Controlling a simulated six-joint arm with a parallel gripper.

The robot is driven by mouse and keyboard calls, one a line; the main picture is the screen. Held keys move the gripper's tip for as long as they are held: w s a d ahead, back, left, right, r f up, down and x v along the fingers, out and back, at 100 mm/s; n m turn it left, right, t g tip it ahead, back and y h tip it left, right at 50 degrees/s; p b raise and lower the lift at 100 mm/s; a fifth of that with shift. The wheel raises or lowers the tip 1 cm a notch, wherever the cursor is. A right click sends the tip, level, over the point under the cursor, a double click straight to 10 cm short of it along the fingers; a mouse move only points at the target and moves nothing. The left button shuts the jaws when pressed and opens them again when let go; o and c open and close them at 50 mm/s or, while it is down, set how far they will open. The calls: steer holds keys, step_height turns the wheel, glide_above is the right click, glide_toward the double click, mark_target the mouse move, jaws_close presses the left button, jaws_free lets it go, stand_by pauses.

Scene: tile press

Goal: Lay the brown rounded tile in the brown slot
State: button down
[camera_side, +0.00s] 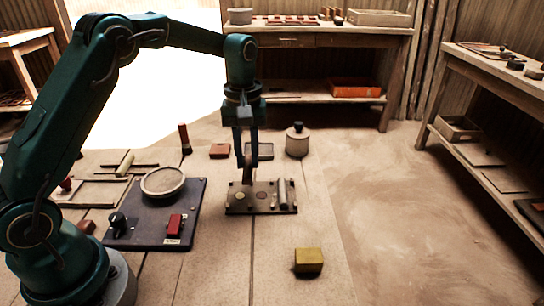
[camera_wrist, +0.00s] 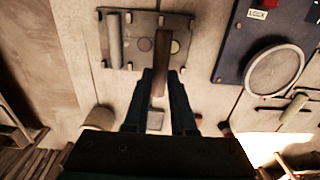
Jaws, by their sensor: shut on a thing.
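My gripper (camera_side: 247,158) is above the back of the slotted plate (camera_side: 233,209), its fingers pointing down. In the wrist view, my gripper (camera_wrist: 161,82) is shut on a long brown piece, the brown tile (camera_wrist: 161,62). The tile hangs below the fingers in the side view (camera_side: 248,176), above the plate; whether it touches the plate is unclear. The plate bears a dark brown round mark, seemingly the brown slot (camera_side: 262,195), also seen in the wrist view (camera_wrist: 143,44). A pale yellowish round mark (camera_side: 240,196) lies left of it. A grey rounded bar (camera_side: 283,193) lies on the plate's right.
A dark blue board (camera_side: 195,207) with a round dish (camera_side: 162,182) and a red block (camera_side: 174,224) stands left of the plate. A yellow block (camera_side: 308,261) lies in front right. A lidded pot (camera_side: 297,141) and a reddish block (camera_side: 220,151) stand behind.

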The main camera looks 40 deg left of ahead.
mark_target(262, 191)
steer(key=d+f, duration=0.1)
steer(key=w+d, duration=0.1)
steer(key=shift+w+d+f, duration=0.15)
steer(key=shift+d+f, duration=0.15)
steer(key=shift+f, duration=2.1)
steer(key=c, duration=0.7)
jaws_free()
steer(key=shift+f, duration=0.15)
steer(key=shift+c, duration=0.2)
